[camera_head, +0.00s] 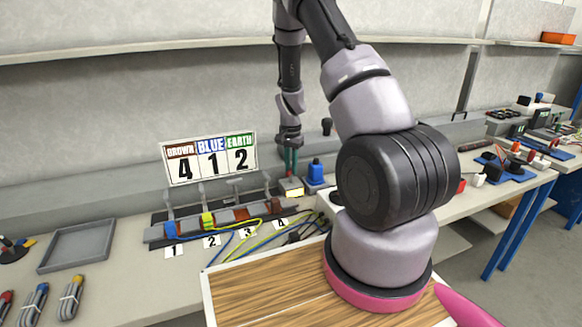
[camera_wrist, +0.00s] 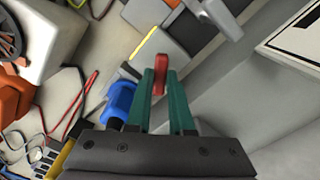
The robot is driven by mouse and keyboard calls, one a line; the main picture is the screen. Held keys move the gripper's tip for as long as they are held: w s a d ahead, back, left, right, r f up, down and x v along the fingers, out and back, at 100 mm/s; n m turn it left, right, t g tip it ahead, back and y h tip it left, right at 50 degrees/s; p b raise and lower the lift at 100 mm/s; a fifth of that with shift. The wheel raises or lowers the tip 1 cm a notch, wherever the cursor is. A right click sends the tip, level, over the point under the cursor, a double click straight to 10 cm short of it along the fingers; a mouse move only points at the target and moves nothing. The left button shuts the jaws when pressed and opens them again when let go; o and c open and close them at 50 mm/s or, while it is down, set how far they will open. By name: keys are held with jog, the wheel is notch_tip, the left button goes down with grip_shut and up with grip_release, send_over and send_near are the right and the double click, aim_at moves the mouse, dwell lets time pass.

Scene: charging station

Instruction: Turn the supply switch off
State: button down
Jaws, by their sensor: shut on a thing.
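My gripper (camera_head: 290,162) reaches down at the back of the bench, over a small grey box with a yellow front (camera_head: 294,192). In the wrist view, the green fingers of my gripper (camera_wrist: 160,76) are closed on a red lever (camera_wrist: 161,58), which I take to be the supply switch. The lever stands up between the fingertips; its lower part and pivot are hidden, so its on or off position cannot be told. In the head view the fingers cover the lever.
A blue plug-like part (camera_head: 315,172) stands right beside the box, also close by the fingers in the wrist view (camera_wrist: 119,101). A numbered terminal row with coloured wires (camera_head: 210,222) lies to the left, under a colour-number sign (camera_head: 209,158). An empty grey tray (camera_head: 78,246) is far left.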

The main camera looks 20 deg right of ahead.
jog(key=n, duration=0.5)
jog(key=shift+n, duration=0.3)
jog(key=n, duration=0.5)
dwell(0.4)
jog(key=c, duration=0.8)
grip_release()
notch_tip(320, 180, up, 11)
